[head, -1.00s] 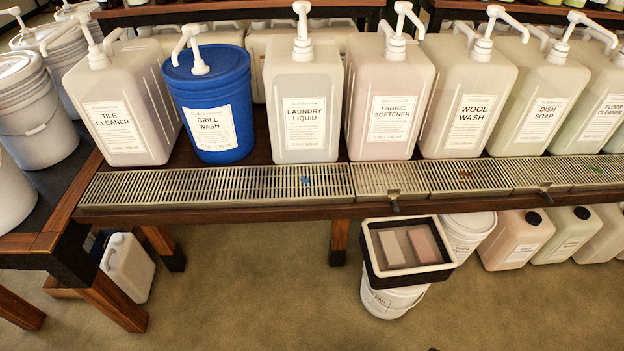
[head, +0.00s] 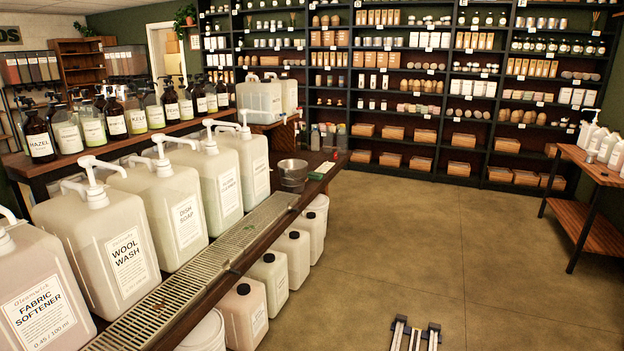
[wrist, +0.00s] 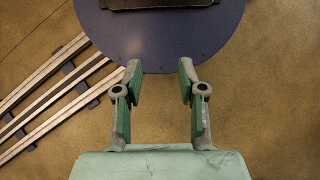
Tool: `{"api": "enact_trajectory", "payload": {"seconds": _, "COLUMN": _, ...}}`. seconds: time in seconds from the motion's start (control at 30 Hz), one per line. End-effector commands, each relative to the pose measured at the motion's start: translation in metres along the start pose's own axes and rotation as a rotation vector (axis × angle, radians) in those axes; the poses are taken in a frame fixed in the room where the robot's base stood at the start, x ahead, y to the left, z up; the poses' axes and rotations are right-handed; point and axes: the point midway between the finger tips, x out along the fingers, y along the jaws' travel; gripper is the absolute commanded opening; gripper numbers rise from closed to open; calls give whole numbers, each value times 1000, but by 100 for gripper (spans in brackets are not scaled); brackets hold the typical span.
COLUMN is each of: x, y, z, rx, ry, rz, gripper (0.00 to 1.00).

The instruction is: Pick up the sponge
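I cannot make out a sponge in either current view. The black tray with two pale blocks from the earlier head view is outside the current head view. My gripper (wrist: 160,65) shows in the wrist view with its two green-grey fingers spread apart. It is open with nothing between the fingers, and it points down over the brown floor. The gripper does not show in the head view.
A counter with large pump containers, including wool wash (head: 126,259) and dish soap (head: 188,221), runs along the left. A metal bucket (head: 292,178) stands at its far end. Jugs (head: 242,312) stand below. A wooden table (head: 590,165) is at the right. The middle floor is clear.

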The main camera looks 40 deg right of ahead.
Motion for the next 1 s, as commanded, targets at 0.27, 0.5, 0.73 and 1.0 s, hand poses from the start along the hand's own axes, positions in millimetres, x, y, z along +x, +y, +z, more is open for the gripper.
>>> {"api": "enact_trajectory", "payload": {"seconds": 0.27, "x": 0, "y": 0, "z": 0, "rx": 0, "ry": 0, "rz": 0, "gripper": 40}}
{"api": "enact_trajectory", "payload": {"seconds": 0.5, "x": 0, "y": 0, "z": 0, "rx": 0, "ry": 0, "rz": 0, "gripper": 82}}
{"api": "enact_trajectory", "payload": {"seconds": 0.73, "x": 0, "y": 0, "z": 0, "rx": 0, "ry": 0, "rz": 0, "gripper": 97}}
{"api": "enact_trajectory", "payload": {"seconds": 1.0, "x": 0, "y": 0, "z": 0, "rx": 0, "ry": 0, "rz": 0, "gripper": 97}}
